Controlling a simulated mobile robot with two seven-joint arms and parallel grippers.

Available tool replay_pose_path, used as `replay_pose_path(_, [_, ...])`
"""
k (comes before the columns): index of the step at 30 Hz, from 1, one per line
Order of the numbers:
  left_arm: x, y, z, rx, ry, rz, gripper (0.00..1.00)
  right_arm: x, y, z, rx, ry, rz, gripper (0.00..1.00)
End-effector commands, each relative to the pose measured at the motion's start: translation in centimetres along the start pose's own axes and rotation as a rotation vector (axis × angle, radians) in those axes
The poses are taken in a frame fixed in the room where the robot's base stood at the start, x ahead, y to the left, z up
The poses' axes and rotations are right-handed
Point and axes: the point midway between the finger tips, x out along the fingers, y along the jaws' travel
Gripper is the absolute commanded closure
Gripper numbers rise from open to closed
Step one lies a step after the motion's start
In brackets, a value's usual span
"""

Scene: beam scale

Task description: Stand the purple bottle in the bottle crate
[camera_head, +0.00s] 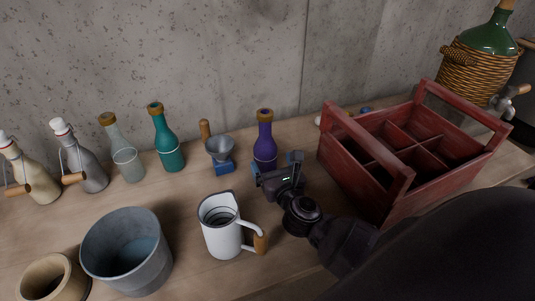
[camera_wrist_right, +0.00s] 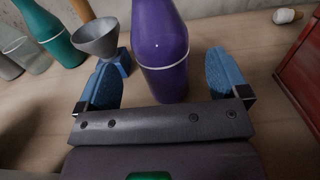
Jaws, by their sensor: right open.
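The purple bottle (camera_head: 265,144) stands upright on the wooden table, left of the crate. It also shows in the right wrist view (camera_wrist_right: 161,50), between the two blue fingers. My right gripper (camera_head: 277,163) is open, with one finger on each side of the bottle's lower body; gaps show between fingers and bottle in the wrist view (camera_wrist_right: 163,82). The bottle crate (camera_head: 391,195) is a red wooden box with a handle at each end and several compartments. The compartments I can see look empty. My left gripper is not in view.
A funnel on a blue stand (camera_head: 220,150) and a teal bottle (camera_head: 166,140) stand left of the purple bottle. A white jug (camera_head: 222,232) stands in front, near my right wrist. A grey bucket (camera_head: 126,255) is further left. A wicker demijohn (camera_head: 478,72) stands behind the crate.

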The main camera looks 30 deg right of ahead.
Motion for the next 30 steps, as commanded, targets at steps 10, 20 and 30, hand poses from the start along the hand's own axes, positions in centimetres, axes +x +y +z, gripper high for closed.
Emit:
replay_pose_path(10, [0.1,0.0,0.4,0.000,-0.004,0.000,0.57,-5.4,0.0,-0.1,0.001,0.001,0.000,0.07])
replay_pose_path(20, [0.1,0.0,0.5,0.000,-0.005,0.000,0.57,-6.4,0.0,0.0,0.000,-0.001,0.000,0.07])
replay_pose_path(30, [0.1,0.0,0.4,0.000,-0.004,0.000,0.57,-6.4,0.0,0.0,0.000,-0.001,0.000,0.07])
